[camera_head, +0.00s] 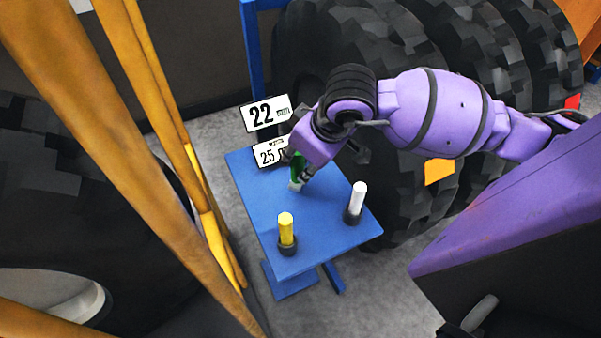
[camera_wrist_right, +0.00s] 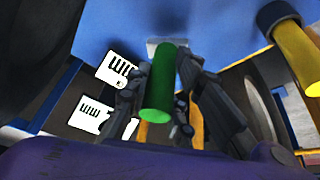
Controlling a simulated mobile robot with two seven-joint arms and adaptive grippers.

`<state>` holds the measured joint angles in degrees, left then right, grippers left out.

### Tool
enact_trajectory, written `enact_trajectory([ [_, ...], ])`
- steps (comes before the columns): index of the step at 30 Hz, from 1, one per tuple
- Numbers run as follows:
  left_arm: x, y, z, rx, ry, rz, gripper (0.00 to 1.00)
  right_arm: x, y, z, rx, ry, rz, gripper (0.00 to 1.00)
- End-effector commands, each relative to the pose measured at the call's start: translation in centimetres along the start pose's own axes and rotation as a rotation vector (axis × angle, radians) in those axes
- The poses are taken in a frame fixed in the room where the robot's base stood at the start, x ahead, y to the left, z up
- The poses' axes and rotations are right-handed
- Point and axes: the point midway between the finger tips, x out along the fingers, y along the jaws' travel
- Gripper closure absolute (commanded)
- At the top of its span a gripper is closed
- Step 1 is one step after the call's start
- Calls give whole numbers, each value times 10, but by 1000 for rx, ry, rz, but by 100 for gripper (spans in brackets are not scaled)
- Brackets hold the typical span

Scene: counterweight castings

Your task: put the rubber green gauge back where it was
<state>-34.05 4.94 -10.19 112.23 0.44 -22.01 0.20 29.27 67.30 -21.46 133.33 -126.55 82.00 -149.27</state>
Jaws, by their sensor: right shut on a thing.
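The green gauge (camera_head: 298,168) is a plain green cylinder, held above or at the far part of the blue table (camera_head: 262,190). My right gripper (camera_head: 300,172) is shut on it. In the right wrist view the green gauge (camera_wrist_right: 158,88) stands between the two dark fingers (camera_wrist_right: 165,100). A pale grey patch (camera_wrist_right: 165,43) shows at its table-side end, and also in the head view (camera_head: 295,186). I cannot tell whether the gauge touches the table. My left gripper is not in view.
A yellow cylinder (camera_head: 286,228) and a white cylinder (camera_head: 359,196) stand in dark collars on the table's near part. Signs reading 22 (camera_head: 265,113) and 25 (camera_head: 268,153) are beyond the table. Large tyres (camera_head: 345,45) stand behind; yellow posts (camera_head: 160,90) are at left.

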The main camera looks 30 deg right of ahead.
Motion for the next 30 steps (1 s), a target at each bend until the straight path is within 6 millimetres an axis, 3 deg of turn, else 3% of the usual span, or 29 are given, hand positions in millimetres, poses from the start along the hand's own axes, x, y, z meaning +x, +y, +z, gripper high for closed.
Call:
enact_trajectory([
  [9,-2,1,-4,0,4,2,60,33,-3,14,0,1,-1,100],
  [21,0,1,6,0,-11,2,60,40,-3,18,-2,-2,0,100],
  [22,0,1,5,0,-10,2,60,40,-3,18,-2,-2,-1,78],
  [24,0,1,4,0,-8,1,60,39,-3,17,-2,-1,-1,69],
  [27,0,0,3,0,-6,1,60,39,-3,17,-1,0,0,59],
  [30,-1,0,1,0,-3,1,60,38,-3,17,-1,0,0,59],
])
